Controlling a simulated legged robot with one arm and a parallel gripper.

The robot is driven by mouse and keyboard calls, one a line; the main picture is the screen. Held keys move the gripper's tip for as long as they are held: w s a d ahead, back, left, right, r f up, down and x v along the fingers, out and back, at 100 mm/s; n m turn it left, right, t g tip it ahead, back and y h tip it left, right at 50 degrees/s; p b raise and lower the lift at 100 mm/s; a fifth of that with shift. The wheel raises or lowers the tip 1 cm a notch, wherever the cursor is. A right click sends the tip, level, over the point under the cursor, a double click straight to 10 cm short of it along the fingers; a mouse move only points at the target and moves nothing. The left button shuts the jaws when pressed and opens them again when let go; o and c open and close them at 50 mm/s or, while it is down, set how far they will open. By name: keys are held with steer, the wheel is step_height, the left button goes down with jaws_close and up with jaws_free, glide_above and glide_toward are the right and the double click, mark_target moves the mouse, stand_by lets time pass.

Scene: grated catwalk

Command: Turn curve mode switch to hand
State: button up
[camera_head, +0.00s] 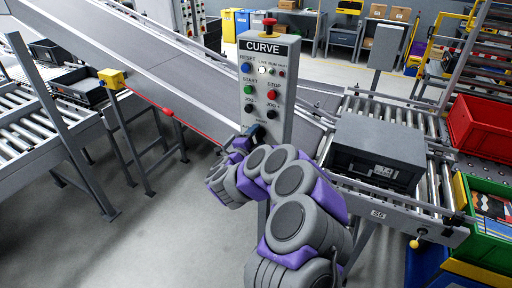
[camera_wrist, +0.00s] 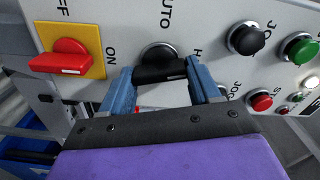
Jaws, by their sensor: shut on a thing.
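The curve mode switch is a black rotary knob (camera_wrist: 160,68) on the grey CURVE control panel (camera_head: 284,75). In the wrist view the label AUTO is above it and a partly hidden label starting with H is at its right. Its handle lies roughly level across that view. My gripper (camera_wrist: 161,80) is shut on the knob, with a blue finger at each end of the handle. In the head view my gripper (camera_head: 245,140) is at the lower part of the panel, and the knob is mostly hidden by it.
A red OFF/ON switch (camera_wrist: 66,57) on a yellow plate sits left of the knob in the wrist view. Black, green and red buttons are at right. A red emergency button (camera_head: 269,25) tops the panel. Conveyors flank it, with a dark crate (camera_head: 378,140) at right.

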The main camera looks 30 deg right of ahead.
steer(key=shift+f+m+b, duration=0.25)
steer(key=shift+m+b, duration=1.35)
steer(key=shift+b, duration=0.2)
steer(key=shift+s, duration=0.1)
steer(key=o, duration=1.1)
steer(key=shift+r, duration=0.1)
steer(key=shift+c, duration=0.2)
steer(key=b+v, duration=0.1)
steer(key=v, duration=1.6)
steer(key=shift+a, duration=0.15)
